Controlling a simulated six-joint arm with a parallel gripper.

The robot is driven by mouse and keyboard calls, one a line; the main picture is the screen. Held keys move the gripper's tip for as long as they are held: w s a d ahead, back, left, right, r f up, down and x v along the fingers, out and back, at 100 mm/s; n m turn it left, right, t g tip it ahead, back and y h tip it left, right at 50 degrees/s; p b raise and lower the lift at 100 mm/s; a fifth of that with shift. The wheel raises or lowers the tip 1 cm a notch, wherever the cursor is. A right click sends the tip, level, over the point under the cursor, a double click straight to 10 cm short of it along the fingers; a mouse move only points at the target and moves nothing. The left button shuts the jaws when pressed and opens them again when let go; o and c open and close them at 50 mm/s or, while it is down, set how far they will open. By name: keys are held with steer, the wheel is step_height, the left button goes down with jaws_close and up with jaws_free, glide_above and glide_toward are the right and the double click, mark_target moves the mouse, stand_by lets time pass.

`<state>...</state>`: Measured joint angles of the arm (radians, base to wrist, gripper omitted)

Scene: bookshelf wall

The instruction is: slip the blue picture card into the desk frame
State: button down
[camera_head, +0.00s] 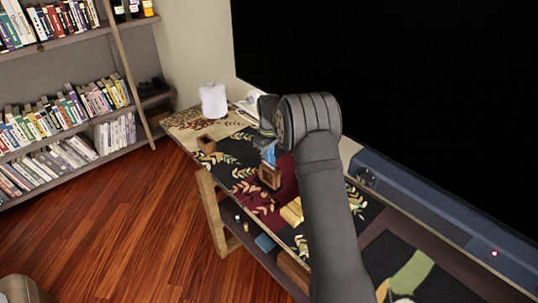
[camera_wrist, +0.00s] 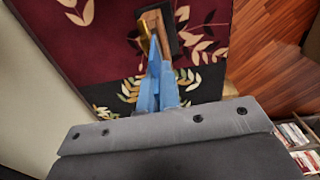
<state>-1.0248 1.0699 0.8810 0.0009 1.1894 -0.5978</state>
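My gripper (camera_head: 269,144) points down over the table, just above a small brown wooden desk frame (camera_head: 270,177). In the wrist view, my gripper (camera_wrist: 156,62) shows as narrow blue shapes that come close together at the tip. The blue picture card (camera_head: 270,155) appears as a bright blue patch below the dark gripper body and seems held upright, nearly edge-on to the wrist camera. The frame also shows in the wrist view (camera_wrist: 165,22), dark-edged, with a gold-coloured part beside the blue tip. Whether the card touches or enters the frame is hidden.
A patterned cloth (camera_head: 262,208) in dark red, black and cream covers the tabletop. A small wooden box (camera_head: 206,144) and a white jar (camera_head: 213,101) stand toward the far end. Yellowish blocks (camera_head: 291,212) lie near the front edge. A bookshelf (camera_head: 75,87) stands left.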

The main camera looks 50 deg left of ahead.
mark_target(269, 166)
steer(key=shift+f, duration=0.2)
stand_by(0.5)
steer(key=shift+f, duration=2)
steer(key=c, duration=1.2)
jaws_free()
steer(key=shift+r, duration=3.45)
steer(key=shift+f, duration=3.5)
